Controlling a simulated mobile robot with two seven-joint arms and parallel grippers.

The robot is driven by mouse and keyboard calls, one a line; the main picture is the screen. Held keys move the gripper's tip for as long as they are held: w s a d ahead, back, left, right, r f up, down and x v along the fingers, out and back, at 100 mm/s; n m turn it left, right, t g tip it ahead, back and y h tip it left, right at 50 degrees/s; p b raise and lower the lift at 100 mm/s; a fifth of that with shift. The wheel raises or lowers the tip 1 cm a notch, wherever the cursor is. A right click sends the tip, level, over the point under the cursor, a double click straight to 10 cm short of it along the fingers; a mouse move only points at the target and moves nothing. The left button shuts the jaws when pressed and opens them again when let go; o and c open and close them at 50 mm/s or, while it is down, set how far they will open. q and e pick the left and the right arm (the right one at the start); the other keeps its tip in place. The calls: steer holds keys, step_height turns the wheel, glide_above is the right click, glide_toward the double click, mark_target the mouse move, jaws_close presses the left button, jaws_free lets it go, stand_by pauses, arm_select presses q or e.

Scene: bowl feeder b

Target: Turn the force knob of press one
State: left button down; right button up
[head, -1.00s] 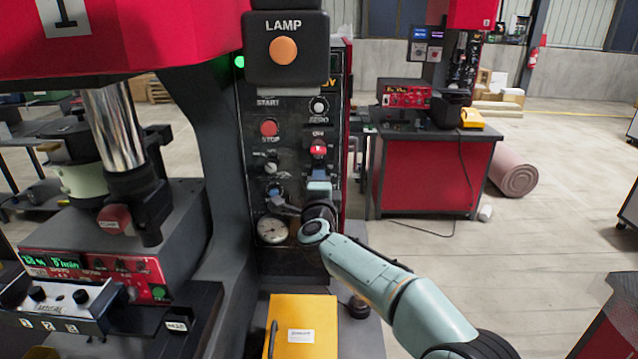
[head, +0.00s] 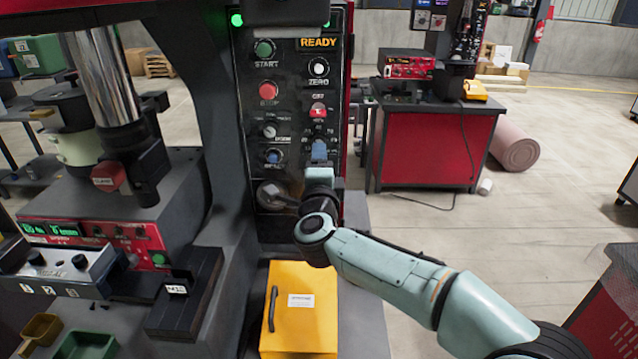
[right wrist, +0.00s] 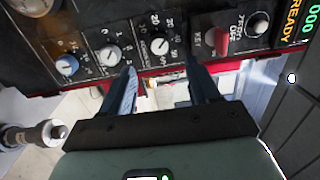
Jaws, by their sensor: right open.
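The dark control panel of press one (head: 290,95) stands upright in the head view. My right gripper (head: 318,150) is at its lower right, just below the red key switch (head: 318,110); it hides part of the panel. In the right wrist view the panel appears turned sideways. There my right gripper (right wrist: 162,72) is open, its two blue fingers apart. A white-pointer knob (right wrist: 160,45) with a numbered scale lies ahead between the fingertips; contact cannot be told. Another similar knob (right wrist: 110,55) and a blue knob (right wrist: 67,65) sit to its left. No force label is legible.
A green START button (head: 264,48), red STOP button (head: 268,91) and ZERO knob (head: 318,68) are above. A yellow case (head: 300,320) stands below. Open floor lies to the right.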

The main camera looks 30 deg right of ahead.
steer(key=v, duration=0.5)
stand_by(0.5)
